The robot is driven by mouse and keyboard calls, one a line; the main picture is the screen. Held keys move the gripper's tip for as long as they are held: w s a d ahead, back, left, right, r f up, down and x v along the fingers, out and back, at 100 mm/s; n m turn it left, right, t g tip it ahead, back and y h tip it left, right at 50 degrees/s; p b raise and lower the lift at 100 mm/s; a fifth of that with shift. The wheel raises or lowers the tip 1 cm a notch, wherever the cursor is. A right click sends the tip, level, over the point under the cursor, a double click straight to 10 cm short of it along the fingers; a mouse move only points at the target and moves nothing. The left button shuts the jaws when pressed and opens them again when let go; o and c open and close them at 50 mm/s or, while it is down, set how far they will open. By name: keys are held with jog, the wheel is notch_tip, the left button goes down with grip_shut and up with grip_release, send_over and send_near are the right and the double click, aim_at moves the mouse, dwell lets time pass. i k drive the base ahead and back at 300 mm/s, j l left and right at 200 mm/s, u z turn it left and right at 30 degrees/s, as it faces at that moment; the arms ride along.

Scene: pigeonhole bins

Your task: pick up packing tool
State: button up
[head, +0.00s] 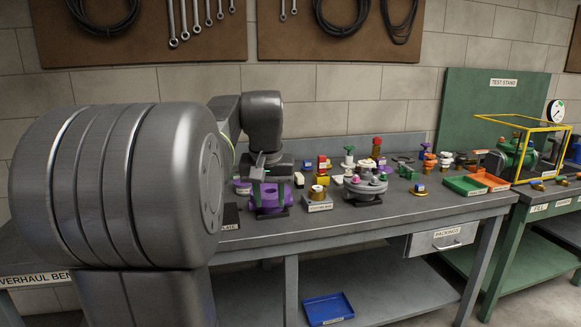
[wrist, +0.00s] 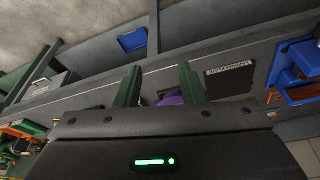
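I cannot make out a packing tool for certain among the small parts on the bench. My gripper (head: 270,184) is over the left part of the bench, at the purple valve body (head: 270,202). In the wrist view my gripper (wrist: 160,68) has its two green fingers well apart, with nothing held between their tips. Part of the purple body (wrist: 172,98) shows between the fingers near the gripper's base. Whether the fingers touch it I cannot tell. My arm hides the left end of the bench.
The grey bench (head: 330,228) holds several coloured parts, a grey flanged part (head: 366,188), a green tray (head: 464,186) and an orange tray (head: 491,180). A drawer labelled PACKINGS (head: 441,240) is shut below. A blue tray (head: 328,308) lies on the lower shelf.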

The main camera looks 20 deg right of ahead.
aim_at(321, 163)
jog(key=i+l, duration=0.15)
jog(key=l, duration=0.2)
jog(key=i+l+u, duration=0.15)
jog(key=l, duration=0.2)
jog(key=i+l, duration=0.2)
jog(key=l, duration=0.2)
jog(key=i+l+u, duration=0.1)
jog(key=l, duration=0.25)
jog(key=i+l+u, duration=0.1)
jog(key=l, duration=0.3)
jog(key=i+l, duration=0.15)
jog(key=l, duration=0.25)
jog(key=i+l+u, duration=0.1)
jog(key=l, duration=0.3)
jog(key=i+l+u, duration=0.1)
jog(key=l, duration=0.3)
